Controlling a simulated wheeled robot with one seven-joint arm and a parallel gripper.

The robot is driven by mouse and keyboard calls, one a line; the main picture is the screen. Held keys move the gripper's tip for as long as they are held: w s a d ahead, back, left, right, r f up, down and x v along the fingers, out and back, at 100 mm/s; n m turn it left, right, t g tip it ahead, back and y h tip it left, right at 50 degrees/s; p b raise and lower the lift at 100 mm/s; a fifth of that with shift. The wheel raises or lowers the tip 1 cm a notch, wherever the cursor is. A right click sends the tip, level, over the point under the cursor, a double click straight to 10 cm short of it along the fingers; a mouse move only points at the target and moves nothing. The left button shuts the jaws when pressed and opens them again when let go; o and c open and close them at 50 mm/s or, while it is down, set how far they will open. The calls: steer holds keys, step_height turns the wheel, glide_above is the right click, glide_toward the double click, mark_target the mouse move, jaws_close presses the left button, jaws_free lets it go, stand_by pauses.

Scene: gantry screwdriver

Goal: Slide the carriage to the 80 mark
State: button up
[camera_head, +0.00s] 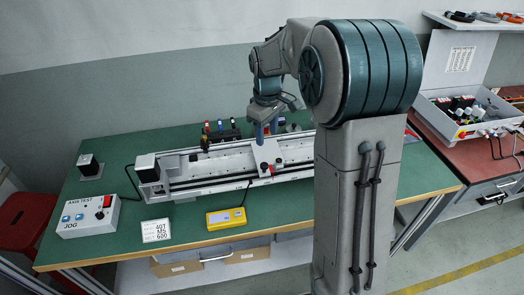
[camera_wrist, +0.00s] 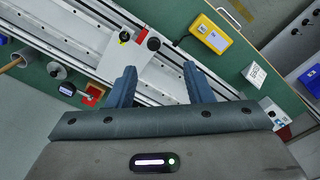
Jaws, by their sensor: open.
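The carriage (camera_head: 259,152) is a pale plate across the long linear rail (camera_head: 210,183), right of its middle in the head view. The carriage also shows in the wrist view (camera_wrist: 116,62), with the knobs beyond the fingers. My gripper (camera_head: 264,131) is above the carriage, and its two blue fingers (camera_wrist: 160,75) are apart with nothing between them. The fingers look clear of the knobs.
A grey control box (camera_head: 90,216) with a cable stands at the left of the green table (camera_head: 120,250). A yellow device (camera_head: 226,218) and a white label card (camera_head: 156,231) lie in front of the rail.

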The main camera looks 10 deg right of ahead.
mark_target(264, 164)
steer(key=shift+n, duration=0.5)
steer(key=w+f+p, duration=0.1)
steer(key=f, duration=0.4)
steer(key=w+f+p, duration=0.1)
steer(key=f, duration=0.9)
steer(key=shift+w+p, duration=0.4)
jaws_close()
steer(key=shift+a, duration=0.1)
